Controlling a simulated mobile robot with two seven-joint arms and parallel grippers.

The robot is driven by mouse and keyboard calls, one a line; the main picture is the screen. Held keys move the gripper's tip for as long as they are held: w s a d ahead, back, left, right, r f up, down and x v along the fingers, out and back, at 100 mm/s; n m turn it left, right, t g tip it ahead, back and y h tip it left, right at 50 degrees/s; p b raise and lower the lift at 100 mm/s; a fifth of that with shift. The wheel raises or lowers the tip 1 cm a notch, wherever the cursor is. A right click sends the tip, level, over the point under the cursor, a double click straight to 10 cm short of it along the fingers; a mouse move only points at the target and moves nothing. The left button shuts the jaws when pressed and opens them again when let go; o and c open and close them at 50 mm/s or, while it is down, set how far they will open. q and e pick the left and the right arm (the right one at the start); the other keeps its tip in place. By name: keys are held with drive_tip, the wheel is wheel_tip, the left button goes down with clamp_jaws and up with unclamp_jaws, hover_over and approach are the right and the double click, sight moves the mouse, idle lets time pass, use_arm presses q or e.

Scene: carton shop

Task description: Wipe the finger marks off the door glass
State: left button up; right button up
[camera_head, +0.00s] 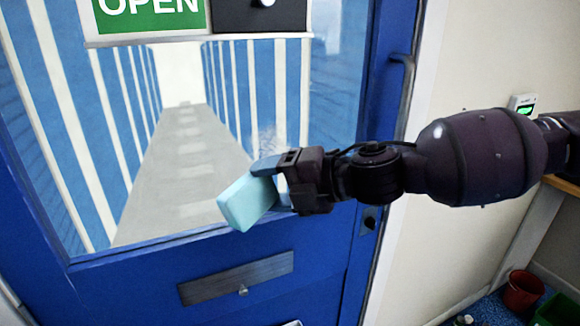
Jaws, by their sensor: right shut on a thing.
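The blue door (290,265) holds a large glass pane (180,150), with a striped blue-and-white scene and a grey walkway showing in it. A faint whitish smudge (266,138) shows on the glass just above my right gripper. My right gripper (272,180) comes in from the right and is shut on a light blue sponge-like block (247,202). The block is tilted, near the lower right of the glass; I cannot tell whether it touches the pane. My left gripper is not in view.
An OPEN sign (150,14) hangs at the top of the glass. A vertical door handle (406,95) and a lock (370,220) are on the right side. A letter slot (236,278) is below. A red bucket (522,292) stands on the floor at right.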

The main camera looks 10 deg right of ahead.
sight(264, 151)
use_arm(q)
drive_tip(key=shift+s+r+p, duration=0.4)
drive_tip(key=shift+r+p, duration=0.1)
drive_tip(key=shift+p, duration=0.25)
use_arm(e)
drive_tip(key=shift+w+d+f+m+t+h, duration=0.1)
drive_tip(key=shift+w+d+m+t+h, duration=0.35)
drive_tip(key=shift+w+t, duration=1)
drive_tip(key=shift+w+d+f+m+t+h, duration=0.1)
drive_tip(key=shift+w+m+t+h, duration=0.3)
drive_tip(key=shift+w+m+t, duration=1.1)
drive_tip(key=shift+w+d+f+m+t+h, duration=0.1)
drive_tip(key=shift+w+d+m+t+h, duration=0.3)
drive_tip(key=shift+w, duration=1.8)
drive_tip(key=shift+a+t, duration=0.2)
drive_tip(key=shift+t, duration=0.05)
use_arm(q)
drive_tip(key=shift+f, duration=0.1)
use_arm(e)
drive_tip(key=shift+w, duration=0.1)
drive_tip(key=shift+w+a, duration=0.3)
drive_tip(key=shift+w, duration=0.45)
drive_tip(key=shift+d, duration=0.15)
